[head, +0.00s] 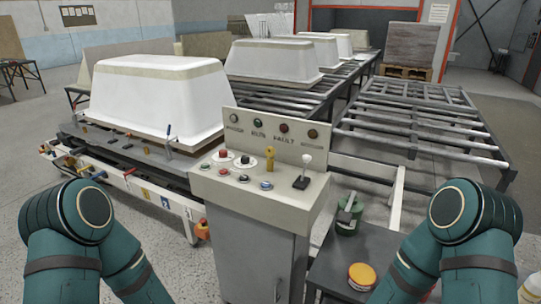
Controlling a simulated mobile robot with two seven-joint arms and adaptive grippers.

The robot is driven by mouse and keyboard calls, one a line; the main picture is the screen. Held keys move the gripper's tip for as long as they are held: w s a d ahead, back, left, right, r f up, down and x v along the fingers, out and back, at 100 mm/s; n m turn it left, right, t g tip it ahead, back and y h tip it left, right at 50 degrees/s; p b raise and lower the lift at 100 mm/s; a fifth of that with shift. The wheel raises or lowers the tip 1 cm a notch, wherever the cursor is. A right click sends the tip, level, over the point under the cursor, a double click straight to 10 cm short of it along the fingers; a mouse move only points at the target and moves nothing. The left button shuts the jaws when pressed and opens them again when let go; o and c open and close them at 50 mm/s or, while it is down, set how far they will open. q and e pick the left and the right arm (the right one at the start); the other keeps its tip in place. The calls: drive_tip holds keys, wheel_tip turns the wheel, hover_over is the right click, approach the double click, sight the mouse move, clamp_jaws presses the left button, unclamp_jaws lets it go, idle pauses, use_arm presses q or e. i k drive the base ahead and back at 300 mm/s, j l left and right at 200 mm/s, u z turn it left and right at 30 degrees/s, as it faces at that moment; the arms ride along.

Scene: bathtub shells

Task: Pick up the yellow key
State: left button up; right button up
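A small yellow piece, which looks like the yellow key (270,156), stands upright at the back of the grey control console (262,204), near the foot of its raised rear panel. It is too small to tell whether it sits in a lock. My teal arms show at the lower left and lower right, on either side of the console. Both grippers are out of view below the picture, and nothing of mine touches the key.
Buttons and a white-knobbed joystick (304,170) surround the key. A dark side table (330,260) holds a yellow-orange round object (361,275) and a green object (347,220). White tub shells (160,100) and roller conveyors (420,125) stand behind.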

sight(269, 151)
drive_tip(key=i+j, duration=0.35)
drive_tip(key=j, duration=0.2)
drive_tip(key=i+j+z, duration=0.3)
drive_tip(key=j+z, duration=0.3)
drive_tip(key=i+j, duration=0.05)
drive_tip(key=j, duration=0.05)
